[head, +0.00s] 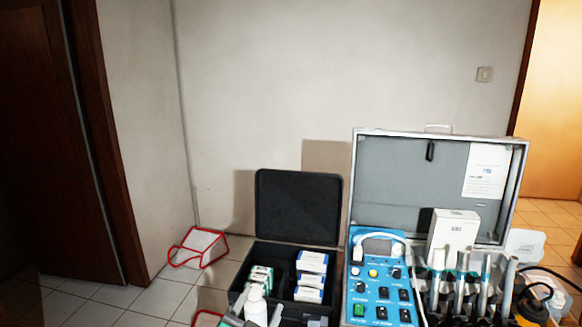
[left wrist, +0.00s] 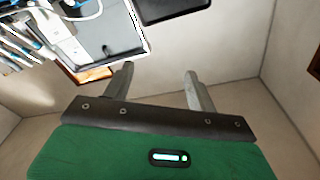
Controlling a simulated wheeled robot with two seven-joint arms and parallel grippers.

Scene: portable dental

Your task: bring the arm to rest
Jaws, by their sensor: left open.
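My left gripper (head: 256,316) shows only in part at the bottom edge of the head view, in front of the open black case (head: 298,208). In the left wrist view my left gripper (left wrist: 158,84) has its two grey fingers spread wide, with nothing between them. The wall and the open cases lie beyond the fingers there. A white bottle (head: 255,302) appears close to the gripper in the head view; I cannot tell how far apart they are. My right gripper is in neither view.
A silver case (head: 395,165) with a blue control panel (head: 375,290), a white box (head: 452,236) and several handpieces stands open at the right. The black case holds small boxes (head: 311,268). A red-edged white item (head: 198,247) lies on the tiled floor at left.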

